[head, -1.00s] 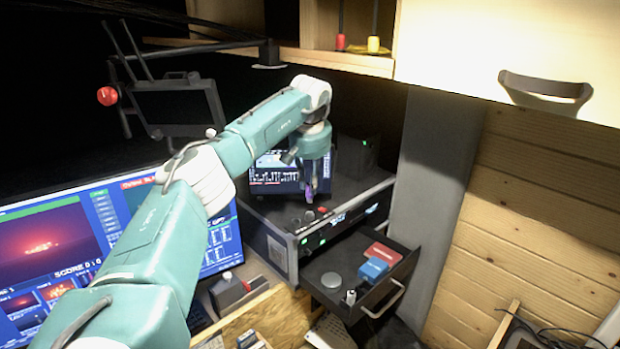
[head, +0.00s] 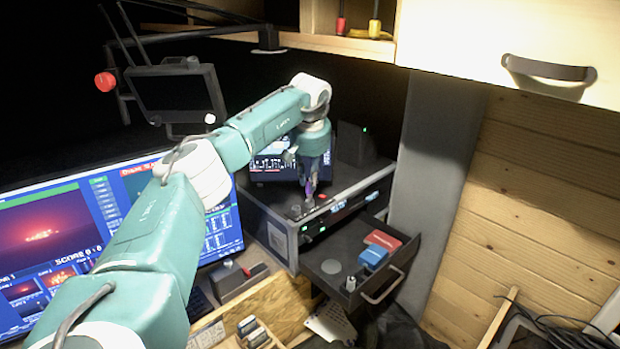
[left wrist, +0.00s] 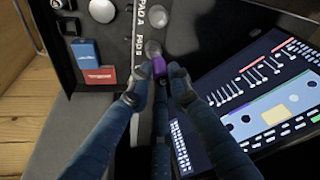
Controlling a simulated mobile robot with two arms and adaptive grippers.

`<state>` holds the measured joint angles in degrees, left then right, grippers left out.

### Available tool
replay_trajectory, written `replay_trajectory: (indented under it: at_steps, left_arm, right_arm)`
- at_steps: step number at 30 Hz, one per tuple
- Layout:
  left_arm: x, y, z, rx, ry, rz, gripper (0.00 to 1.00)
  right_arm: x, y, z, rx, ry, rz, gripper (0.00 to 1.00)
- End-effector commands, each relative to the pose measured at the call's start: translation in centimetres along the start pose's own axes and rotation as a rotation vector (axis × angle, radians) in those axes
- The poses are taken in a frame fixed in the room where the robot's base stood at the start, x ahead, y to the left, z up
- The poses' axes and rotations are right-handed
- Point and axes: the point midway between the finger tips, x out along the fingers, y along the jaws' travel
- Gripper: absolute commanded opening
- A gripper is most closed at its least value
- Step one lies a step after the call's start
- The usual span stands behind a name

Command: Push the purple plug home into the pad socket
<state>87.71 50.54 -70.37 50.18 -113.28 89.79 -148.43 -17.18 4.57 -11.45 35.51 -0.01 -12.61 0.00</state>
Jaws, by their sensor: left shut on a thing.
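The purple plug (left wrist: 158,66) is between the fingertips of my left gripper (left wrist: 157,82) in the left wrist view. The gripper is shut on it. A round metal socket (left wrist: 153,47) shows just beyond the plug's far end, near a "PAD A" label on the dark panel. The plug's tip meets or overlaps it in the picture; I cannot tell how deep it sits. In the head view my left gripper (head: 312,172) points down over the front of the black rack unit (head: 262,205), with the plug (head: 311,189) small below it. My right gripper is not in view.
A lit screen (left wrist: 265,100) stands close beside the gripper. An open drawer (head: 325,248) below the rack holds a blue box (head: 373,258), a red box (head: 382,240) and a grey disc (head: 331,266). A large monitor (head: 60,245) stands left. A wooden cabinet (head: 450,40) overhangs at the right.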

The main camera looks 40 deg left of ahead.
Motion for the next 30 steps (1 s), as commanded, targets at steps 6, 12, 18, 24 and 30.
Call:
replay_trajectory:
  at_steps: [6,12,18,24,30]
  left_arm:
    - [0.4,0.0,0.1,0.0,-0.001,-0.001,0.0]
    - [0.8,0.0,0.3,0.0,-0.001,0.0,0.0]
    - [1.3,0.0,0.4,0.0,-0.001,0.0,0.0]
    - [1.7,0.1,0.5,0.0,-0.001,0.0,0.0]
    - [2.1,0.1,0.7,0.0,-0.001,0.0,0.0]
  right_arm:
    - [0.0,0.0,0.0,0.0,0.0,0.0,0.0]
    - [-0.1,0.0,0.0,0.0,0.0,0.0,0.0]
    - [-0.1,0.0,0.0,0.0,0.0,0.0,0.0]
    - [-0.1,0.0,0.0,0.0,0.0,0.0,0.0]
    - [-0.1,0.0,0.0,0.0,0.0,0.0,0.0]
